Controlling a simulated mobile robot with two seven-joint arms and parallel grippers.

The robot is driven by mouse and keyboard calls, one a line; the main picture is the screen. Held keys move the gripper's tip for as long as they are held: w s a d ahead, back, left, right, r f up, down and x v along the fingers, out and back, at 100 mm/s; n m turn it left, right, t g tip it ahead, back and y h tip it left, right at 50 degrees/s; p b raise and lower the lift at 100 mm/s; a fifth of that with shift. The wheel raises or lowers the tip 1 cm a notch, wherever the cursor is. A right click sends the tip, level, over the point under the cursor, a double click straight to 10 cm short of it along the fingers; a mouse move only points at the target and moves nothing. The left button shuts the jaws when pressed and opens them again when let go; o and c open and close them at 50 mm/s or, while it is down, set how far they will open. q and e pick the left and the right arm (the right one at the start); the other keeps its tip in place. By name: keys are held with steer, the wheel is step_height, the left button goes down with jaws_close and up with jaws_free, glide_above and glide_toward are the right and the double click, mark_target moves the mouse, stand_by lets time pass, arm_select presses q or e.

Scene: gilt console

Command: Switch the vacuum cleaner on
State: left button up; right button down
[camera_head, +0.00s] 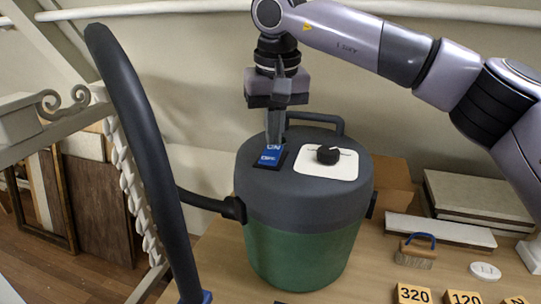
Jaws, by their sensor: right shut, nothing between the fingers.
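The vacuum cleaner (303,250) stands upright on the wooden table, with a green drum and a dark grey lid. On the lid is a blue rocker switch (269,159) with white lettering. Beside it is a black knob (327,155) on a white plate. A black hose (143,150) arches up at the left, and a hose fitting joins the drum's left side. My right gripper (275,145) points down with its fingers shut and empty. Its tips are at the far end of the switch; I cannot tell whether they touch it. My left gripper is not in view.
The table (215,270) carries a brush (415,254) with a blue handle, a white disc (485,271), numbered blocks (413,294) and flat boxes (475,193) at the right.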

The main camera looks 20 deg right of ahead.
steer(key=shift+f, duration=0.65)
step_height(320, 180, up, 3)
steer(key=shift+f+p, duration=0.2)
steer(key=shift+p, duration=0.75)
steer(key=shift+r, duration=2.3)
steer(key=shift+s+f, duration=0.1)
